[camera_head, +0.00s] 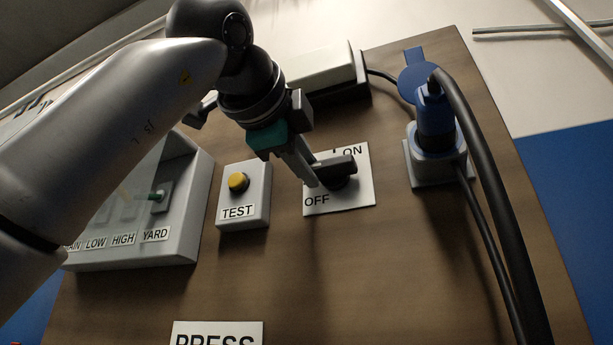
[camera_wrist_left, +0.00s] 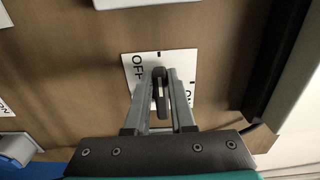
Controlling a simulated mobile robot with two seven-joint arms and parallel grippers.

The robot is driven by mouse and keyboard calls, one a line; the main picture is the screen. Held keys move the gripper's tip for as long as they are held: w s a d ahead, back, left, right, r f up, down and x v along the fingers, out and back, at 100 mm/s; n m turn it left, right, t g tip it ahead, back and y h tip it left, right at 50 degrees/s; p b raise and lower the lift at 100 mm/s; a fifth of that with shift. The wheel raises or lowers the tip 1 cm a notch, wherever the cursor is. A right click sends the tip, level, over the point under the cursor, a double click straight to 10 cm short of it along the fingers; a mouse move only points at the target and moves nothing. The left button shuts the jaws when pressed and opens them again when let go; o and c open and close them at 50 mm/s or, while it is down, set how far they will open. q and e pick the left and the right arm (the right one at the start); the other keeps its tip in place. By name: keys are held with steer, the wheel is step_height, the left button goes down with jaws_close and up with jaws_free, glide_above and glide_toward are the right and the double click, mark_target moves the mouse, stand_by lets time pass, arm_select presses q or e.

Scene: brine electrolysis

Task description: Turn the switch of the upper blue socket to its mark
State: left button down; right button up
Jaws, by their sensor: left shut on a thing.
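The rotary switch has a dark lever knob (camera_head: 338,170) on a white plate (camera_head: 366,190) marked ON at its upper right and OFF at its lower left. My left gripper (camera_head: 316,178) reaches down to this switch. In the left wrist view its two fingers (camera_wrist_left: 160,95) are on either side of the dark knob (camera_wrist_left: 159,92), shut on it. There the knob points up the picture, towards a short black mark near OFF. Another mark shows to the right, and the ON lettering is partly hidden by a finger. My right gripper is not in view.
A blue plug in a blue socket (camera_head: 437,130), with its lid open, stands right of the switch; a thick black cable hangs down from it. A TEST box (camera_head: 253,212) with a yellow button is to the left, and a grey switch housing (camera_head: 190,238) farther left.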

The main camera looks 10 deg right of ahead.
arm_select(q)
steer(key=c, duration=0.8)
jaws_free()
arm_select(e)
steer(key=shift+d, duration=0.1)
arm_select(q)
steer(key=shift+o, duration=0.2)
steer(key=b+v, duration=0.2)
steer(key=v, duration=1.3)
steer(key=shift+b, duration=0.4)
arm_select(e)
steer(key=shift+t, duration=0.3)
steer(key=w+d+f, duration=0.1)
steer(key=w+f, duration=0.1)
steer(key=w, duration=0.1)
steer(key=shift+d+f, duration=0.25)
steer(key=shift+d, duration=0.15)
arm_select(q)
steer(key=shift+a, duration=0.1)
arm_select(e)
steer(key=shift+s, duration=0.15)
